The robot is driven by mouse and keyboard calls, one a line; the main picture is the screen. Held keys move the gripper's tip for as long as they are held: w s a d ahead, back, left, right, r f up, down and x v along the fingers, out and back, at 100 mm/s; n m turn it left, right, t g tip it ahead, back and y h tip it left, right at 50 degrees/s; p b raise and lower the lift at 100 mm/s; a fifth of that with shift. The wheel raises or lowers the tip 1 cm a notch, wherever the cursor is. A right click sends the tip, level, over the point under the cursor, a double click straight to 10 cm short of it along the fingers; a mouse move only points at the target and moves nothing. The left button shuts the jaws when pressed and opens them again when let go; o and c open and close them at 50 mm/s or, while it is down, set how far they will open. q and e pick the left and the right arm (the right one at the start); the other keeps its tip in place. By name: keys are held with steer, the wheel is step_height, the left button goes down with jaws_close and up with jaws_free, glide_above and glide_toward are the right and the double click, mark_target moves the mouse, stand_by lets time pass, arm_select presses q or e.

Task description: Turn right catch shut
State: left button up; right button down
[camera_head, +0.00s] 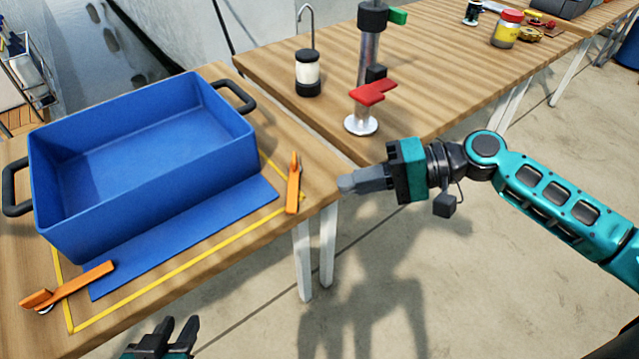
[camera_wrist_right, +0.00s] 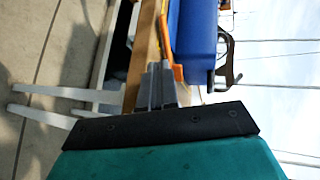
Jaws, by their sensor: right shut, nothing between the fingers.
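The right catch (camera_head: 293,185) is an orange lever on the table near its right edge. Its handle stands roughly upright in the head view, beside the front right corner of the blue bin (camera_head: 140,175). It also shows as an orange strip in the right wrist view (camera_wrist_right: 179,76). My right gripper (camera_head: 346,184) is shut and empty, just right of the catch past the table edge, apart from it in the head view. The left catch (camera_head: 75,284), also orange, lies slanted at the front left. My left gripper (camera_head: 178,330) is low at the bottom edge, its fingers apart and empty.
A blue flat strip (camera_head: 185,240) lies before the bin, inside a yellow outline (camera_head: 180,285). A second table (camera_head: 440,75) behind holds a lantern (camera_head: 308,75), a metal post with a red lever (camera_head: 372,94) and a jar (camera_head: 507,30). The floor right of the table is open.

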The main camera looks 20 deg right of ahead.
mark_target(297, 189)
steer(key=x, duration=0.3)
steer(key=r+x, duration=0.1)
steer(key=x, duration=0.1)
steer(key=shift+w+a, duration=0.15)
steer(key=shift+a, duration=0.35)
